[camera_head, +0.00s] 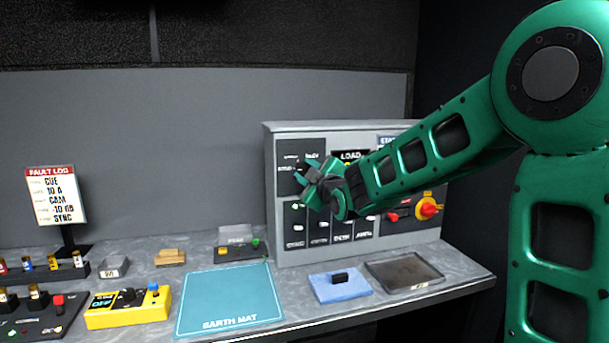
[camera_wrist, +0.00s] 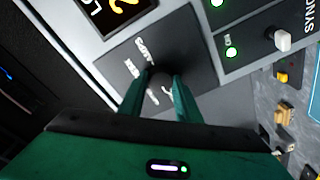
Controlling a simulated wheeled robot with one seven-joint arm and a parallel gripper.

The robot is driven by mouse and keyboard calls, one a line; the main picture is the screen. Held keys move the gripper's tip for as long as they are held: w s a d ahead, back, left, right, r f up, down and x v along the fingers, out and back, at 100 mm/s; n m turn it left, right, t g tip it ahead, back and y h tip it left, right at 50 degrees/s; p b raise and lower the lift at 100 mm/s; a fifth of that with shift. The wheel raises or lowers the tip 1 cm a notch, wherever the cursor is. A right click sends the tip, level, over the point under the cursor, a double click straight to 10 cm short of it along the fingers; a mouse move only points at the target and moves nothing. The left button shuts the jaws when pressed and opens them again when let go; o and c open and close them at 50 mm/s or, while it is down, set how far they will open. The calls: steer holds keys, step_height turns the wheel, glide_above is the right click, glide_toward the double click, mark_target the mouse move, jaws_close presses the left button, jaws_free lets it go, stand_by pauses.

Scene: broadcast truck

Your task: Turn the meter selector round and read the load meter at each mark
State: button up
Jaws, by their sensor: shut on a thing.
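The grey panel box (camera_head: 290,129) stands at the back right of the bench. My gripper (camera_head: 310,182) is at the upper left of its front and hides the meter selector in the head view. In the wrist view my gripper (camera_wrist: 161,92) is shut on the dark selector knob (camera_wrist: 161,74), one finger on each side. Pale lettering surrounds the knob, partly hidden by the fingers. The load meter (camera_wrist: 116,10) shows part of a yellow figure, perhaps a 2, cut off at the frame edge. In the head view its LOAD label (camera_head: 350,156) shows, but my arm hides the reading.
Below the selector are several toggle switches with green lamps; a red and yellow rotary switch (camera_head: 428,207) is at the right. On the bench lie the earth mat (camera_head: 228,300), a yellow tester (camera_head: 128,317), a blue cloth (camera_head: 330,294) and a dark tray (camera_head: 402,272). A fault log card (camera_head: 56,195) stands left.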

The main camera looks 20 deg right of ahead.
steer(key=m, duration=0.5)
steer(key=shift+f+m, duration=0.2)
steer(key=shift+m, duration=0.2)
steer(key=m, duration=0.5)
steer(key=shift+f+m+t+h, duration=0.1)
steer(key=shift+m+t+h, duration=0.2)
steer(key=shift+m+t, duration=0.1)
steer(key=o, duration=1.1)
steer(key=shift+c, duration=0.2)
steer(key=s, duration=1)
steer(key=shift+s+d+f, duration=0.25)
steer(key=shift+s+f, duration=0.1)
steer(key=shift+s, duration=0.05)
